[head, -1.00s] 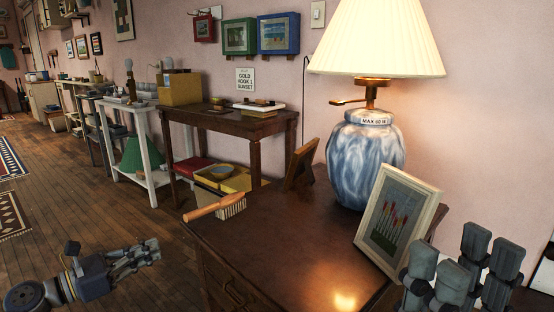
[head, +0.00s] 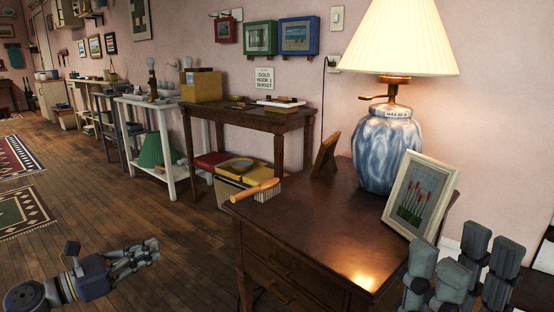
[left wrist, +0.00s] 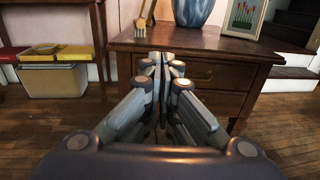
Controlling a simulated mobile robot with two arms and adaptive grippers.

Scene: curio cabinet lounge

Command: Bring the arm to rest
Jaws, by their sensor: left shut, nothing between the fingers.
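My left gripper (head: 148,250) is low at the left of the head view, over the floor and left of the dark wooden cabinet (head: 310,225). It is shut and empty. In the left wrist view my left gripper (left wrist: 163,58) points at the drawer front of the cabinet (left wrist: 215,75). My right gripper (head: 465,262) shows at the lower right of the head view, in front of the framed flower picture. Its fingers stand apart, with nothing seen between them.
On the cabinet top are a wooden-handled brush (head: 257,191) at the left edge, a blue-white lamp (head: 386,150), a small wooden frame (head: 325,155) and a flower picture (head: 419,195). A side table (head: 250,120) stands behind. The floor at left (head: 110,205) is clear.

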